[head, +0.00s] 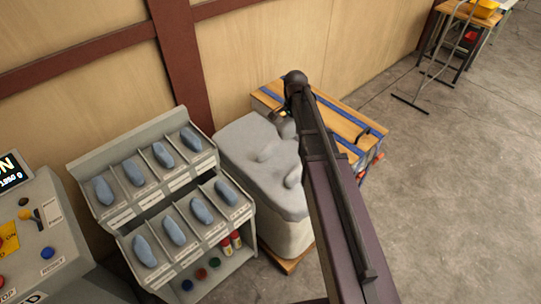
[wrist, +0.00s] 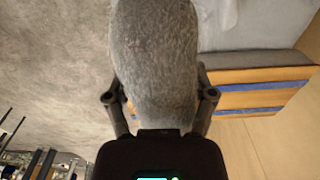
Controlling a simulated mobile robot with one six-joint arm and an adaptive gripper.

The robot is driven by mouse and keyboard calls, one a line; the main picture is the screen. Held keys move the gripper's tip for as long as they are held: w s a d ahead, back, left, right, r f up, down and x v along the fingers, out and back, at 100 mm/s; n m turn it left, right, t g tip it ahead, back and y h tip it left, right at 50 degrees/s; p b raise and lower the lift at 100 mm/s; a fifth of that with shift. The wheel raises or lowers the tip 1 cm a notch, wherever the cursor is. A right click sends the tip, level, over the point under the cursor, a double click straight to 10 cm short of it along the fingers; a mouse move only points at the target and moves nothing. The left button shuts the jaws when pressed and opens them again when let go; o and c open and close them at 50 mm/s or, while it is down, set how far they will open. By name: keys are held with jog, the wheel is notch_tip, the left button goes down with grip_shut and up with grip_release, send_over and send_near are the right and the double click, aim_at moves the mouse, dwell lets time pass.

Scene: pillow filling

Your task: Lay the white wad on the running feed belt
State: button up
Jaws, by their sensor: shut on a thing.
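In the wrist view a fuzzy wad (wrist: 155,60), grey in this light, fills the space between the two fingers of my gripper (wrist: 159,96). The gripper is shut on it, with a finger against each side. The wad reaches out of the top of the picture, so its far end is not seen. In the head view my arm hides most of the gripper and the wad; they are above or beside a large pale bin. I cannot make out a running feed belt in either view.
The pale bin (head: 242,150) holds lumpy grey-white stuff. Behind it stands a wooden bench with blue strips (head: 267,94). A rack (head: 88,172) of blue-grey wads and a control panel (head: 48,238) are at left. Open concrete floor (head: 450,190) lies right.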

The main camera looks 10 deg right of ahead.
jog(key=shift+a, duration=0.2)
jog(key=b, duration=2.3)
send_over(280, 172)
notch_tip(280, 172, down, 23)
jog(key=shift+n, duration=0.3)
jog(key=shift+d+r, duration=0.1)
jog(key=shift+r, duration=0.05)
notch_tip(280, 172, down, 6)
jog(key=b, duration=0.6)
jog(key=shift+f, duration=0.25)
jog(key=shift+f+b, duration=1.8)
jog(key=shift+b, duration=0.15)
jog(key=shift+f, duration=0.15)
